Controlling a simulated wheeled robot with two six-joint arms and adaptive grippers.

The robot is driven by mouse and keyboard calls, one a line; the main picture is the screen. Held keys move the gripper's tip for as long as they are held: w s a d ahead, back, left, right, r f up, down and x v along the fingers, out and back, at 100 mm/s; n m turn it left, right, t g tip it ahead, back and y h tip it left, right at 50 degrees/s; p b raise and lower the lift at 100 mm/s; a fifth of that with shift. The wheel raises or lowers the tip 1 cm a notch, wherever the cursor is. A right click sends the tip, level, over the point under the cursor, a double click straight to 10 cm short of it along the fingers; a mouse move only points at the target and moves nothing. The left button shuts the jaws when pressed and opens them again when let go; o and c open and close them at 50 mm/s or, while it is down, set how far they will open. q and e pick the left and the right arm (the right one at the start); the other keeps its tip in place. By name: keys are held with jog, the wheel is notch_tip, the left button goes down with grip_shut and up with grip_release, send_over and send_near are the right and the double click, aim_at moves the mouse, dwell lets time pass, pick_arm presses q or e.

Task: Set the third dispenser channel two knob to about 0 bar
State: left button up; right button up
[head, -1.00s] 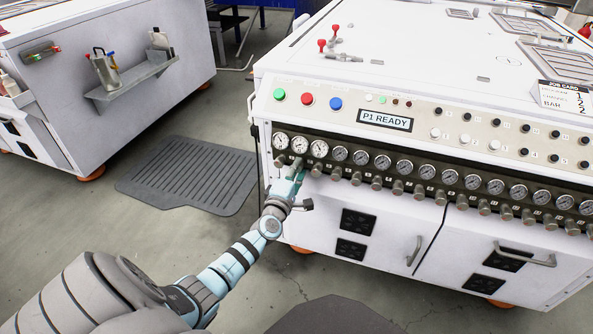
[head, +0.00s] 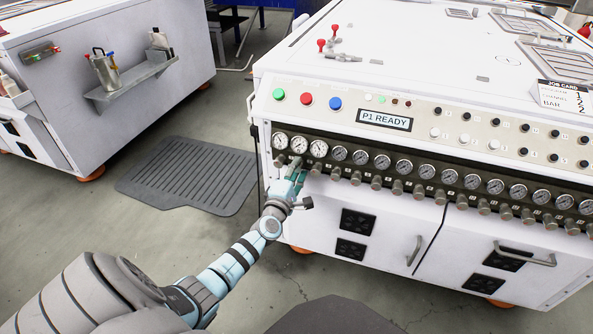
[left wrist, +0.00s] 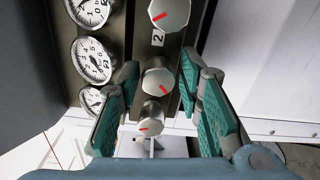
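My left gripper (head: 296,172) is at the left end of the white machine's knob row, just below the first large gauges. In the left wrist view its teal finger pads (left wrist: 158,103) are apart. A round metal knob with a red mark (left wrist: 157,78) lies between them, with visible gaps at its sides. A larger-looking knob (left wrist: 170,14) is above it, with a label "2" (left wrist: 157,38) between the two. Another knob (left wrist: 151,112) is below. I cannot tell for sure which is the third dispenser's channel two knob. My right gripper is not in view.
Round gauges (left wrist: 93,60) run beside the knobs. In the head view, buttons (head: 307,99) and a "P1 READY" display (head: 384,120) sit above. A dark mat (head: 187,175) lies on the floor left.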

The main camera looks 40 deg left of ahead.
pick_arm(q)
jog(key=v, duration=1.2)
